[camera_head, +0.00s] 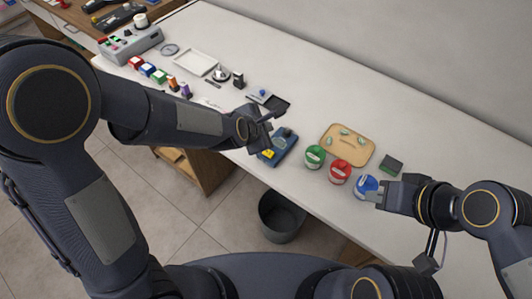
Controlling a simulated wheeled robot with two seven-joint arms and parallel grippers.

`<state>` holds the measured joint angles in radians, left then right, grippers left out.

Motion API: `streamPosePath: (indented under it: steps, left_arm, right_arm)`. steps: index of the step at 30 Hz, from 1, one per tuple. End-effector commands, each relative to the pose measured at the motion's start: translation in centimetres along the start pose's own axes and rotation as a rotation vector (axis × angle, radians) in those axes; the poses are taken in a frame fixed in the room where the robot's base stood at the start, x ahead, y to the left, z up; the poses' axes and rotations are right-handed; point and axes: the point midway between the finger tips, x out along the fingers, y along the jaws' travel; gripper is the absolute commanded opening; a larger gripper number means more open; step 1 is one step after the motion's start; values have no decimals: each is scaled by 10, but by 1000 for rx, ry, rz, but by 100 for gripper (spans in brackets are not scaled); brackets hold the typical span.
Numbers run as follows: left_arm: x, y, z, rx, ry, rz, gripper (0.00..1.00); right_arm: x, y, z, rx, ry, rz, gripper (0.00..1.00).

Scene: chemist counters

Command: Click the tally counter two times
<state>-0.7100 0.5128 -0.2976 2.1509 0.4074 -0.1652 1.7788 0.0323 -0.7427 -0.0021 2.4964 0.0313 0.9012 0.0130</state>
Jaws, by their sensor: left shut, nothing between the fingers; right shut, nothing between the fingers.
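I cannot tell for certain which item is the tally counter; the things are small here. A small round silver-and-dark item (221,74) stands by a white tray, beyond my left forearm. A blue device with a yellow part (278,149) lies near the counter's front edge, just below my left gripper. My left gripper (272,116) is shut and empty, pointing right above the counter; whether it touches anything is unclear. My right gripper (374,197) is shut and empty beside a blue jar (363,185), overlapping its right side.
A green jar (314,157) and a red jar (340,172) stand left of the blue one. A tan tray (358,158) and a dark green block (391,164) lie behind. Several small coloured boxes (148,69) line the left. The counter's back right (430,115) is clear.

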Motion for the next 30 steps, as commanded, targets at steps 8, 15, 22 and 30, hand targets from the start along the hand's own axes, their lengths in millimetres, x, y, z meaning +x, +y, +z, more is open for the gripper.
streamPosePath:
  steps: [8, 15, 22, 30]
  left_arm:
    - [0, 0, -1, 1, 0, -1, 0]
    - [10, -8, -8, 2, 0, -2, 0]
    - [32, -24, -24, 2, 0, -3, 0]
    - [57, -42, -42, 2, -1, -2, 0]
  right_arm:
    - [1, 0, 0, 0, 0, 0, 0]
    - [12, 6, 6, 0, 0, 0, 0]
    - [36, 16, 18, 0, 0, 0, 0]
    - [64, 29, 32, 0, 0, 0, 0]
